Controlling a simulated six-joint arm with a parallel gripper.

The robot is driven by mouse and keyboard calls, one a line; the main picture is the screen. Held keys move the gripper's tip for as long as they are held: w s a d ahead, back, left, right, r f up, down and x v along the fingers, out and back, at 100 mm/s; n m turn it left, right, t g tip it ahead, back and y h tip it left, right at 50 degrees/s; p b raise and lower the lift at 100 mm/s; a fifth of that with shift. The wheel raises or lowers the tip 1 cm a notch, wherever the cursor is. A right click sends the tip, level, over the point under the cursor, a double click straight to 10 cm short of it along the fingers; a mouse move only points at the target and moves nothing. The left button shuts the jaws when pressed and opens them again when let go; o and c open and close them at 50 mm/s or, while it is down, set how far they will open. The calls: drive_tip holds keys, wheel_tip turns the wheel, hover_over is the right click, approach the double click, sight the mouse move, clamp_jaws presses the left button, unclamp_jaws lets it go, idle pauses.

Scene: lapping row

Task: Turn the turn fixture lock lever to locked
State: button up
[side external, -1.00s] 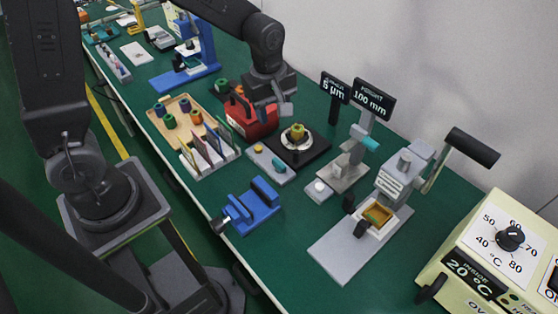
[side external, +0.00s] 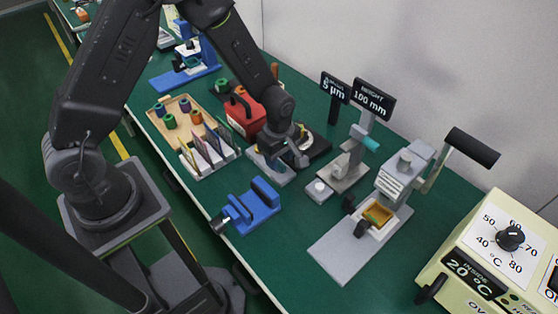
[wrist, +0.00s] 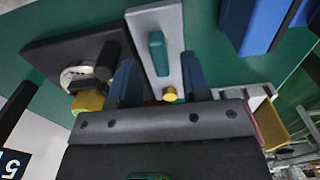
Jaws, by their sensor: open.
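A teal lever (wrist: 157,50) stands on a narrow grey plate (wrist: 140,22), pointing roughly along its length in the wrist view. A small yellow knob (wrist: 169,94) is on the same plate, nearer my gripper. No lock marking can be read. My gripper (wrist: 160,65) is open, its two dark blue fingers to either side of the plate, with nothing held. Whether they touch the lever I cannot tell. In the side view my gripper (side external: 278,160) is low over the plate (side external: 283,179) and hides the lever.
A dark base with a round fixture (wrist: 82,72) lies beside the plate. A card rack (side external: 212,160) and a blue vise (side external: 255,205) stand close by. A red box (side external: 245,112) is behind. A grey press (side external: 345,240) and an oven (side external: 495,255) stand to the right.

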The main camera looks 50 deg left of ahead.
drive_tip(key=shift+f, duration=0.95)
clamp_jaws()
